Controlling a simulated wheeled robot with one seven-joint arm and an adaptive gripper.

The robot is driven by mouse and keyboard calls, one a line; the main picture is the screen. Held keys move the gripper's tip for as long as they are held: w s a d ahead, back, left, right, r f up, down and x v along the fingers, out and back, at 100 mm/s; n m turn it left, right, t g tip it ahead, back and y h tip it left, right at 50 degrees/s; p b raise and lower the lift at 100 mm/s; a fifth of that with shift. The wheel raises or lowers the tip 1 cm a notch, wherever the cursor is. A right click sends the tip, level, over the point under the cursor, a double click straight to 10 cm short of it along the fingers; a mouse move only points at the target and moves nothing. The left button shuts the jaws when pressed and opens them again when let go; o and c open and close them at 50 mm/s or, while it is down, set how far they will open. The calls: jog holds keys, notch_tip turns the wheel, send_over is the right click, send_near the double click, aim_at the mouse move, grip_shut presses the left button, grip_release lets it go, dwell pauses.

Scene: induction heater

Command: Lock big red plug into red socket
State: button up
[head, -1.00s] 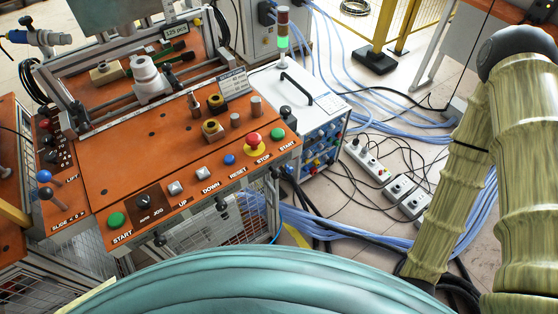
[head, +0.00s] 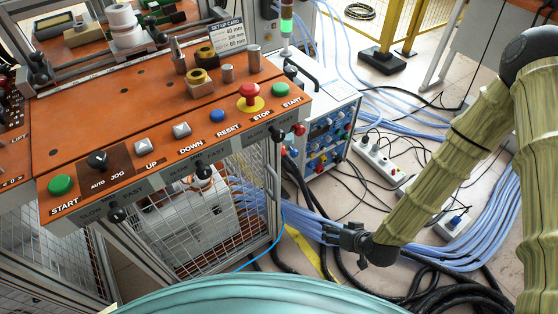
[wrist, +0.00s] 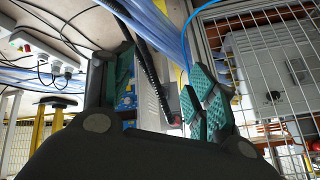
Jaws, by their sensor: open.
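My gripper (head: 338,234) is low in the head view, to the right of the console and in front of the grey box, beside blue cables. In the wrist view my gripper (wrist: 160,85) has its two green-padded fingers spread, with nothing held between them. The grey box (head: 335,95) has a blue front panel (head: 325,140) with several small coloured fittings. A red fitting (head: 299,130) sits at the panel's left edge. A small red part (wrist: 175,120) shows between the fingers in the wrist view. I cannot tell which red part is the big plug or the socket.
The orange console (head: 120,115) with buttons and a red stop knob (head: 249,92) stands left, above a wire mesh guard (head: 215,220). Blue cables (head: 480,235) and black hoses cross the floor. A white power strip (head: 380,163) lies right of the box.

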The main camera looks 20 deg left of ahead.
jog(key=w+a+f+n+t+y+b, duration=0.3)
jog(key=w+a+y+b, duration=0.1)
jog(key=w+a+b, duration=1)
jog(key=n+t+y+b, duration=0.2)
jog(key=n+y+b, duration=0.15)
jog(key=b, duration=0.75)
send_near(285, 157)
jog(key=f+x, duration=0.1)
jog(key=x, duration=0.3)
jog(key=shift+w+a+r+y+b, duration=0.3)
jog(key=shift+w+a+r+y, duration=0.1)
jog(key=shift+y, duration=0.15)
jog(key=shift+b+x, duration=0.45)
jog(key=shift+x, duration=0.5)
jog(key=shift+b+x, duration=0.35)
jog(key=shift+x, duration=3.2)
jog(key=shift+w+d+r, duration=0.1)
jog(key=shift+p, duration=0.5)
jog(key=shift+c, duration=0.2)
